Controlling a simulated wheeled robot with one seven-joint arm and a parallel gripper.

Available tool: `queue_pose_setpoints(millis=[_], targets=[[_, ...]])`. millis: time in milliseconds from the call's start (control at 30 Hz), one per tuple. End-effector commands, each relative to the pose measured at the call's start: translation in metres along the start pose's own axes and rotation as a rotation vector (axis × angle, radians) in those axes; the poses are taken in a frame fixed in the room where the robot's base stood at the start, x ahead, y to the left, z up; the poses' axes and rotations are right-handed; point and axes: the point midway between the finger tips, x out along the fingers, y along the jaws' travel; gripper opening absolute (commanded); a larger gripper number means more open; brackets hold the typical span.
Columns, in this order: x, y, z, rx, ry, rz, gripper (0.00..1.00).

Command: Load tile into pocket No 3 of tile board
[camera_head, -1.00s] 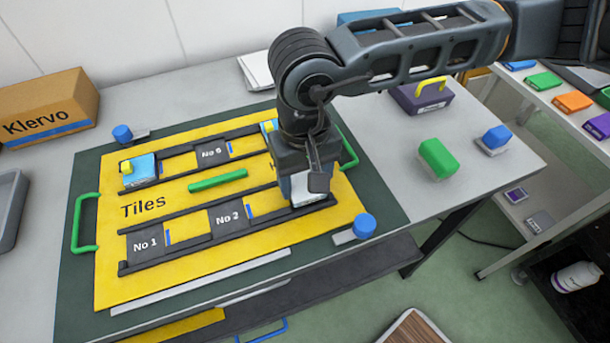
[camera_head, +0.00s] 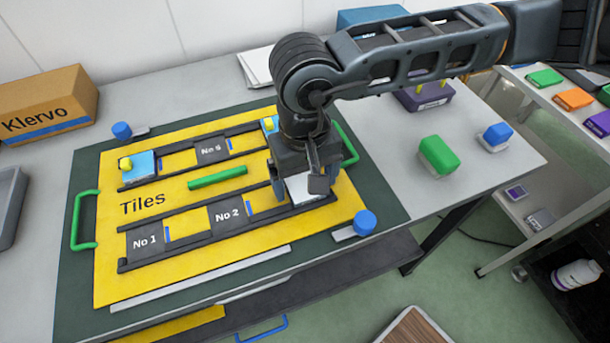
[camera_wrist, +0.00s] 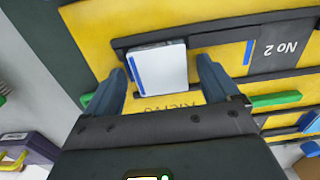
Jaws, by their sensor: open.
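The yellow tile board (camera_head: 120,275) lies on the table, with pockets No 1 (camera_head: 147,243), No 2 (camera_head: 228,216) and No 6 (camera_head: 212,151) labelled. A white tile (camera_head: 303,189) with a blue stripe is at the right end of the front row, right of No 2. The tile also shows in the wrist view (camera_wrist: 160,68), against the dark rail. My gripper (camera_head: 298,184) is open over it; in the wrist view its fingers (camera_wrist: 163,80) stand one on each side with gaps. The No 3 label is not visible. Whether the tile lies fully flat is hard to tell.
A blue tile with a yellow knob (camera_head: 138,167) sits in the back row. A green handle bar (camera_head: 217,177) lies between the rows. Blue knobs (camera_head: 365,222) stand at the board's corners. A green block (camera_head: 438,155) stands on bare table to the right.

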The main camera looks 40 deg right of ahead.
Motion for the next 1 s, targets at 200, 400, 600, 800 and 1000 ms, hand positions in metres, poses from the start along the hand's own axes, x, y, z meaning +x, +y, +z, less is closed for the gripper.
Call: queue_pose_setpoints(millis=[200,400,600,800,1000], targets=[[-0.006,0.000,0.000,0.000,0.000,-0.001,0.89],[-0.041,0.000,-0.001,-0.003,0.005,0.002,0.89],[-0.083,0.000,-0.001,-0.002,0.005,0.001,0.89],[-0.112,0.000,-0.001,-0.001,0.002,0.000,0.89],[-0.122,0.000,0.000,0.000,0.001,0.000,0.89]])
